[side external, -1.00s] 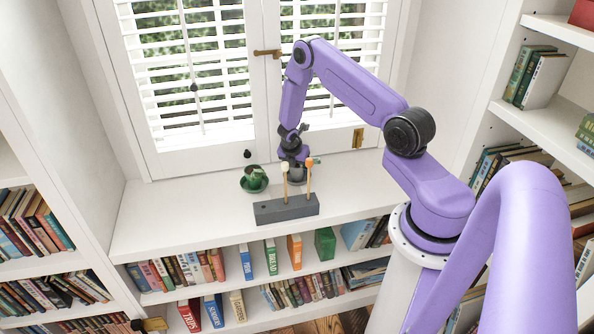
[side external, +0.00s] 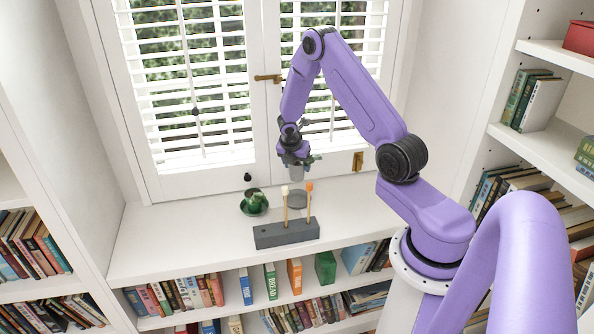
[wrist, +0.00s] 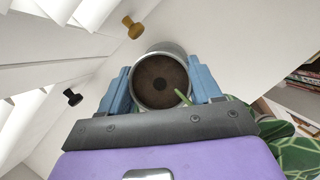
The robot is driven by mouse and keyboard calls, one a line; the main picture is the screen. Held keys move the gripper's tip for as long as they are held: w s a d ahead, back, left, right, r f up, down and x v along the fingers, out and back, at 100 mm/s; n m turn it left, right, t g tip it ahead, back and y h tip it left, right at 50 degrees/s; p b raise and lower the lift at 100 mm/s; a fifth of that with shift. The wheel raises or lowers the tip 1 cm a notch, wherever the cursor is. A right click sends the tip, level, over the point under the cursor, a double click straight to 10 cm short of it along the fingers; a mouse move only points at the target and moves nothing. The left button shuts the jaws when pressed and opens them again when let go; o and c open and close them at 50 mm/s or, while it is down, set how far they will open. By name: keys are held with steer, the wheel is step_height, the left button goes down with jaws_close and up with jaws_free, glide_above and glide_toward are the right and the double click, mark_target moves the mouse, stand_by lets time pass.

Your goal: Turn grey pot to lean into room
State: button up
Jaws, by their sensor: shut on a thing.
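My gripper (side external: 296,163) is shut on the grey pot (side external: 297,173) and holds it in the air over the white sill. In the wrist view the pot (wrist: 161,82) sits between my blue fingers, its round rim facing the camera. Dark soil fills it and a green stem (wrist: 182,97) shows at its lower right edge; which way the plant leans is hard to tell. A grey saucer (side external: 297,199) lies on the sill below the pot, partly behind the sticks.
A green pot on a green saucer (side external: 254,208) stands to the left. A grey block (side external: 286,233) holding two upright sticks, one pale-tipped and one orange-tipped, is in front. Shuttered windows (side external: 190,90) rise behind. The sill (side external: 165,235) is clear at far left.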

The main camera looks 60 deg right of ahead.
mark_target(297, 179)
steer(key=shift+r, duration=1.3)
steer(key=shift+f, duration=0.1)
step_height(297, 179, down, 9)
steer(key=shift+f+m+g, duration=0.1)
steer(key=shift+m+g, duration=0.4)
steer(key=shift+m, duration=0.7)
steer(key=shift+f, duration=1.5)
steer(key=o, duration=1.5)
steer(key=shift+c, duration=0.2)
